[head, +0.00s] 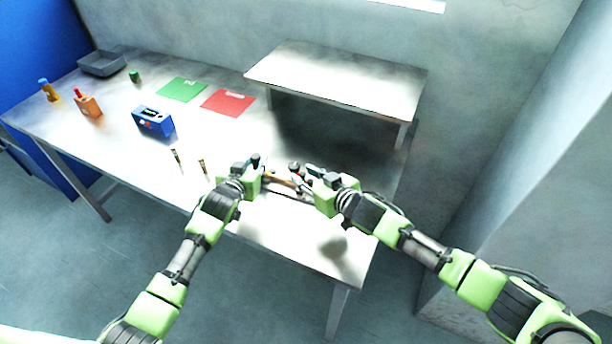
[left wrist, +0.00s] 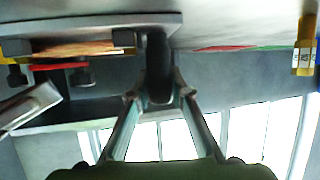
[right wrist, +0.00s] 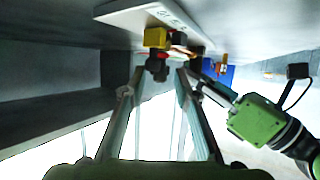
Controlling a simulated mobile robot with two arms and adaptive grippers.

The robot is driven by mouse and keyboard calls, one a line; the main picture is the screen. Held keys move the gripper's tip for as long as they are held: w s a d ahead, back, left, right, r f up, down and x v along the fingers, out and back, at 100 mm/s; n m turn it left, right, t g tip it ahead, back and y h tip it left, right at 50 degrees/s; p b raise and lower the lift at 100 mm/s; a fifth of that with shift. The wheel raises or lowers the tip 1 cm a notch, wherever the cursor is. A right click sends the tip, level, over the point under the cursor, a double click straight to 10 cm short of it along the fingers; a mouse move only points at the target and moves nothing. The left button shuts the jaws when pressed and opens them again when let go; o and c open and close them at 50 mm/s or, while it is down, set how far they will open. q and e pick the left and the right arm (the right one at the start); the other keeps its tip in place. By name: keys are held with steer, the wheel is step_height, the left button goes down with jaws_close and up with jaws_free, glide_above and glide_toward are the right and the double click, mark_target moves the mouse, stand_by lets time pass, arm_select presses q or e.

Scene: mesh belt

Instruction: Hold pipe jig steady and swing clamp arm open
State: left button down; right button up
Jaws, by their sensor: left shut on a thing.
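The pipe jig (head: 289,194) lies near the table's front edge between my two grippers, partly hidden by them. In the left wrist view its pale plate (left wrist: 60,27) carries an orange-brown pipe (left wrist: 85,48), a red strip and black knobs. My left gripper (head: 262,172) is shut on a black upright handle (left wrist: 158,68) at the jig's left side. My right gripper (head: 314,174) is at the jig's right side. In the right wrist view its fingers are apart, with a black knob (right wrist: 158,68) under a yellow block (right wrist: 155,38) between or just beyond the tips. I cannot make out which part is the clamp arm.
Two small upright items (head: 176,155) stand left of my left gripper. A blue device (head: 153,121), orange bottle (head: 88,105), green mat (head: 182,89), red mat (head: 228,101) and grey tray (head: 102,63) are further back. A raised white shelf (head: 340,78) stands behind. The front right tabletop is clear.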

jaws_close()
steer(key=shift+n+g, duration=0.3)
arm_select(q)
steer(key=shift+d, duration=0.1)
arm_select(e)
steer(key=shift+y, duration=0.4)
arm_select(q)
steer(key=shift+r, duration=0.1)
arm_select(e)
steer(key=shift+w+d+n+g+y, duration=0.1)
steer(key=shift+w+n+g+y, duration=0.2)
steer(key=shift+n+g+y, duration=0.45)
steer(key=shift+w+d+n+g+y, duration=0.5)
steer(key=shift+w+n+g, duration=0.2)
steer(key=shift+n+g, duration=0.35)
arm_select(q)
steer(key=shift+w, duration=0.1)
arm_select(e)
steer(key=shift+w+d+r+n+g+y, duration=0.1)
steer(key=shift+w+n+g+y, duration=0.1)
steer(key=shift+w+n+g, duration=0.25)
steer(key=shift+w+r+n+g+y, duration=0.15)
steer(key=shift+w+n+g, duration=0.1)
steer(key=shift+n+g, duration=0.3)
steer(key=shift+f, duration=0.1)
